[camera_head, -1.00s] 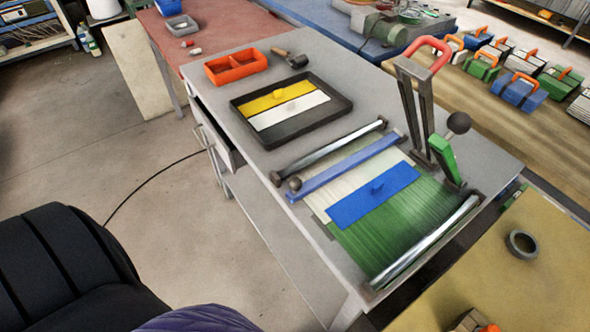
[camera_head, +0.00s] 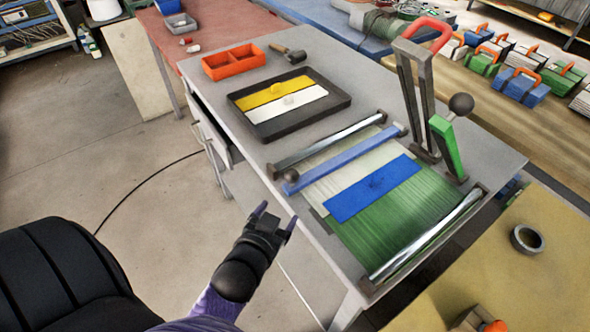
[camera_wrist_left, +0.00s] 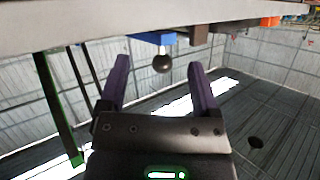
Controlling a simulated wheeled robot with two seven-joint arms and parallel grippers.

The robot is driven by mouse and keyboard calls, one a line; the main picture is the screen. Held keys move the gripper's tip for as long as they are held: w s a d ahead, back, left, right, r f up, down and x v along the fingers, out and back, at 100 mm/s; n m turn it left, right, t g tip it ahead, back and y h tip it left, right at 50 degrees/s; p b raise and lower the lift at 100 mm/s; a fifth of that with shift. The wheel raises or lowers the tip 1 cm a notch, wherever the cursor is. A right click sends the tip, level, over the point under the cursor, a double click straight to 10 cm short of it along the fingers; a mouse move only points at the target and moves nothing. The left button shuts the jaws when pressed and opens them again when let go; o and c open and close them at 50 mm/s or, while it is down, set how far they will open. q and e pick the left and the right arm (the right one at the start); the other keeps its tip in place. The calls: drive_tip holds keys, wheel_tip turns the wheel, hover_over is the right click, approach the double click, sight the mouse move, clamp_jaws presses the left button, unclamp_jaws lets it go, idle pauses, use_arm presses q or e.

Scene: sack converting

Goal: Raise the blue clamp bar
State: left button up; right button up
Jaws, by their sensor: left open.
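In the left wrist view the blue end of the bar (camera_wrist_left: 150,38) and the knob (camera_wrist_left: 163,63) show between the finger tips. My left gripper (camera_head: 277,214) is open and empty, off the bench's left edge and apart from the knob in the head view. It also shows in the left wrist view (camera_wrist_left: 158,70). My right gripper is not in view.
A silver roller (camera_head: 330,146) lies beside the bar. A blue plate (camera_head: 372,188) lies on the threads. A green lever (camera_head: 447,148) and a tall red-handled frame (camera_head: 422,85) stand at the right. A black tray (camera_head: 290,130) and orange bin (camera_head: 233,62) are farther back.

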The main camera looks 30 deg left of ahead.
sight(295, 170)
use_arm(q)
drive_tip(key=w+t, duration=0.1)
drive_tip(key=w, duration=0.2)
drive_tip(key=w+a+r+t+b, duration=0.1)
drive_tip(key=w, duration=0.2)
drive_tip(key=w+a+t+b, duration=0.1)
drive_tip(key=w+t, duration=0.1)
drive_tip(key=w, duration=0.1)
drive_tip(key=shift+w+a+r+m, duration=0.1)
drive_tip(key=shift+w+r+m, duration=0.05)
drive_tip(key=shift+r+m, duration=0.2)
drive_tip(key=shift+w+a+r, duration=0.1)
drive_tip(key=shift+w+a, duration=0.05)
drive_tip(key=shift+w, duration=0.45)
clamp_jaws()
idle(0.6)
